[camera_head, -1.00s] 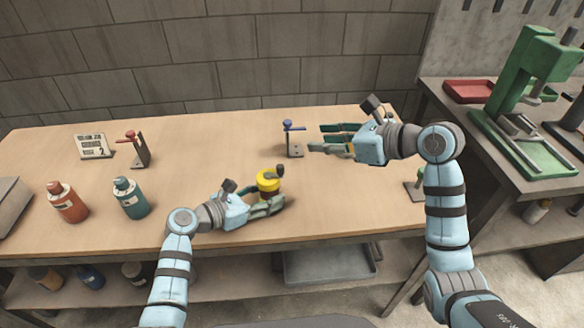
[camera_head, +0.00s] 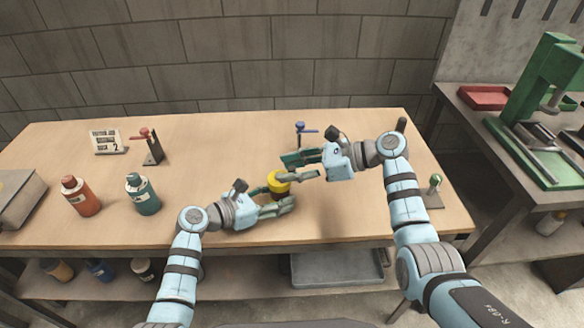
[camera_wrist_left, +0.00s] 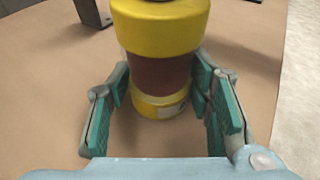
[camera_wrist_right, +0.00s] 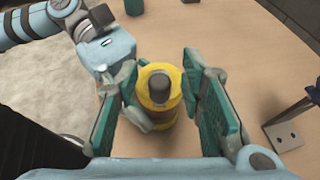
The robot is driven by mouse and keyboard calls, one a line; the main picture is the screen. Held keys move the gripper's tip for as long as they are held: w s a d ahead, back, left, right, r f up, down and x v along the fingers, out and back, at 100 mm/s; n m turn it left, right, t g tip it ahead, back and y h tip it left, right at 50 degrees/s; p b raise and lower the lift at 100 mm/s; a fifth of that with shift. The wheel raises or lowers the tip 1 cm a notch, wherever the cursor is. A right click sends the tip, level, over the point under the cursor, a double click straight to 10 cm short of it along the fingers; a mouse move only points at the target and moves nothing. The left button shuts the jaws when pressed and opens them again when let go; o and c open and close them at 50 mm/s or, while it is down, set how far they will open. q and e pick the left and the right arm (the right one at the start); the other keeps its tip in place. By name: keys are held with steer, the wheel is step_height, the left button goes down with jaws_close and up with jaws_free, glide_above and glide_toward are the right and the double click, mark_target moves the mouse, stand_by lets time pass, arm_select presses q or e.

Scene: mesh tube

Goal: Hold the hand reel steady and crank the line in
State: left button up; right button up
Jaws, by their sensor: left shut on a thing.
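The hand reel (camera_head: 277,182) stands upright on the bench, with yellow ends and a brown-red middle in the left wrist view (camera_wrist_left: 160,28). My left gripper (camera_head: 284,203) is shut around its lower body, one finger on each side. My right gripper (camera_head: 298,168) is open just above the reel's top. In the right wrist view, a grey crank knob (camera_wrist_right: 159,82) shows between the spread right fingers, apart from both pads. The crank arm below the knob is mostly hidden.
A blue-handled bracket (camera_head: 303,131) stands just behind my right gripper. A red-handled bracket (camera_head: 150,146), a numbered card (camera_head: 106,142), an orange bottle (camera_head: 80,196) and a teal bottle (camera_head: 142,195) stand on the left. A green-knobbed bracket (camera_head: 434,191) is at the right edge.

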jaws_close()
steer(key=shift+f, duration=0.1)
stand_by(0.3)
steer(key=shift+s+a+m+t+h, duration=0.1)
steer(key=shift+s+m+t+h, duration=0.15)
steer(key=shift+m+t, duration=0.45)
steer(key=shift+s+a+m+t+h, duration=0.15)
steer(key=shift+m+t+h, duration=0.1)
steer(key=shift+m+t, duration=0.4)
steer(key=shift+s+a+m+t+h, duration=0.15)
steer(key=shift+m+t+h, duration=0.3)
steer(key=shift+m+t, duration=0.35)
steer(key=shift+s+d+m+t+h, duration=0.15)
steer(key=shift+m+t+h, duration=0.3)
steer(key=shift+m+t, duration=0.25)
steer(key=shift+a, duration=0.1)
jaws_free()
